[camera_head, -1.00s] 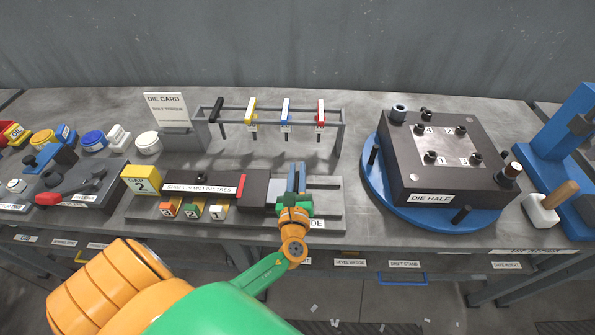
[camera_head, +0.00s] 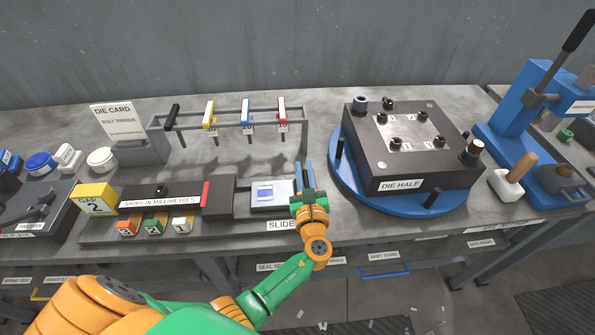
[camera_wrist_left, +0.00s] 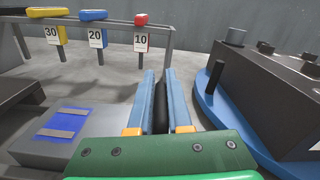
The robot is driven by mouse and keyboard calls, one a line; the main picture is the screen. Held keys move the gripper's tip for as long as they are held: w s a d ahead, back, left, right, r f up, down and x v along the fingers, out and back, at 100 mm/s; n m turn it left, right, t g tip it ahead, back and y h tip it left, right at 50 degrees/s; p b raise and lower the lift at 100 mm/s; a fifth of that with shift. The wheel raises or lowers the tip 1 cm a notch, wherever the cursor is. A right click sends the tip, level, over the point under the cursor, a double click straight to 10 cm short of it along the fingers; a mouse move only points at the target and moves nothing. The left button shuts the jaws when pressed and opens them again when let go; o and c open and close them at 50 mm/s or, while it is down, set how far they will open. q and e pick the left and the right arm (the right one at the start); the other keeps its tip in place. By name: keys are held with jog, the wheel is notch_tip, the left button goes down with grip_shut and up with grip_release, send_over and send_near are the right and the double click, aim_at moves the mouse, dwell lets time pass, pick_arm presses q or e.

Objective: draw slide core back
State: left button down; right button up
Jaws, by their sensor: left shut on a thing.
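The slide core is a light grey block (camera_head: 272,194) with a blue patch on top, on the slide fixture right of its dark housing (camera_head: 221,194). A stretch of lower, darker bar shows between housing and block. My left gripper (camera_head: 304,176) is at the block's right end with its blue fingers pointing away. In the left wrist view the fingers (camera_wrist_left: 160,95) are closed on a black upright handle (camera_wrist_left: 160,105); the grey block (camera_wrist_left: 65,135) lies just left of them. The handle's foot is hidden. My right gripper is not in view.
The blue round base (camera_head: 345,185) under the die half (camera_head: 410,150) stands close right of my left gripper. A rack (camera_head: 300,127) with coloured tagged keys stands behind the slide. A yellow gap block (camera_head: 96,198) and numbered shims (camera_head: 155,223) sit left.

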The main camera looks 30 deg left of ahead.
pick_arm(q)
jog(key=c, duration=1.1)
grip_release()
jog(key=shift+d, duration=0.1)
jog(key=shift+o, duration=1.1)
jog(key=shift+w+d, duration=0.15)
jog(key=shift+w, duration=0.1)
jog(key=v, duration=0.7)
jog(key=shift+d+b, duration=0.15)
jog(key=shift+b, duration=0.15)
